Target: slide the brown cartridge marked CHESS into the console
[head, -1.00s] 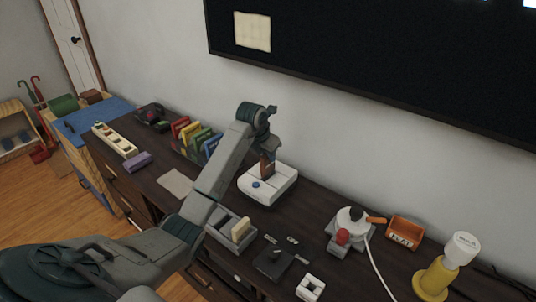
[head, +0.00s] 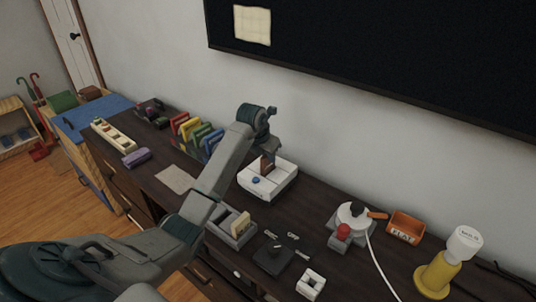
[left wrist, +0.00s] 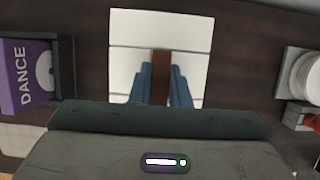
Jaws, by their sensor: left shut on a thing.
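My left gripper (head: 268,152) is above the console and shut on the brown cartridge (head: 267,165). In the left wrist view the cartridge (left wrist: 161,72) is a narrow brown strip between the blue fingers. It is upright over the console's top; I cannot tell how deep its lower edge sits. Its marking is not readable. My right gripper is not in view.
A rack of colored cartridges (head: 194,133) stands behind and left of the console. A grey bin (head: 231,229) and a black joystick (head: 272,256) are in front. A white device with a cord (head: 352,216) and an orange tray (head: 405,227) stand right. The wall is close behind.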

